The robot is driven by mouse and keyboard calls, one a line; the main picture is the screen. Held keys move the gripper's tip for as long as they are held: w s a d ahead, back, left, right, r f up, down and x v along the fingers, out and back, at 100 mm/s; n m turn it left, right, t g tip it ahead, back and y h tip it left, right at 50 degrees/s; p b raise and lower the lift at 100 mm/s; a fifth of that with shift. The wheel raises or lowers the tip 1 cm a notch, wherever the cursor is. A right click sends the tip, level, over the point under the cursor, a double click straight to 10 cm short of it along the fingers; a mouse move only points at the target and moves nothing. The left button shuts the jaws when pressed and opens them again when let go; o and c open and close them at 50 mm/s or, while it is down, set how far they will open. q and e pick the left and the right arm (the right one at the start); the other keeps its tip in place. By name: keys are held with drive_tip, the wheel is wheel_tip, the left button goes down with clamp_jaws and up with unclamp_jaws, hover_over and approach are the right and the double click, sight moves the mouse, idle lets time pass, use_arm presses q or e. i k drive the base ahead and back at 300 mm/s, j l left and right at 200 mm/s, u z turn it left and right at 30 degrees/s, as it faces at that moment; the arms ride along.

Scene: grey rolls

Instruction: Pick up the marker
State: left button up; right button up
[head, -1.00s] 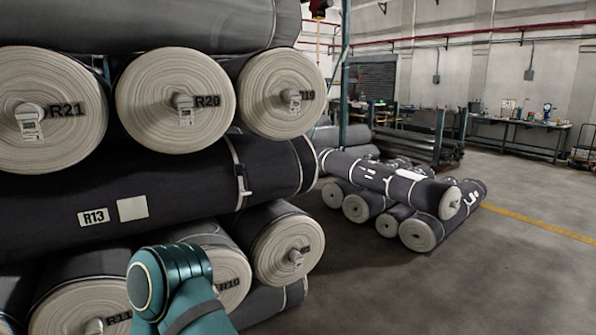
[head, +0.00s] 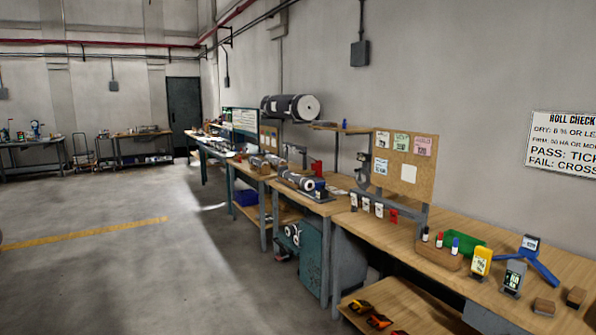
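Several small upright markers stand in a wooden block holder (head: 437,257) on the long workbench at the right. One has a dark cap (head: 425,234), one a red cap (head: 439,240) and one a blue cap (head: 455,246). Their lower parts are hidden in the holder. Neither of my grippers shows in the head view.
The wooden workbench (head: 385,232) runs along the right wall. Near the holder are a green tray (head: 470,242), a yellow device (head: 480,263), a grey device (head: 514,277) and a blue tool (head: 541,268). Open concrete floor (head: 130,265) lies to the left.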

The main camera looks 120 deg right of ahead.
sight(456, 244)
drive_tip(key=z, duration=4.6)
drive_tip(key=i+l+z, duration=0.2)
drive_tip(key=i, duration=0.35)
drive_tip(key=i+l+z, duration=0.15)
drive_tip(key=i, duration=0.4)
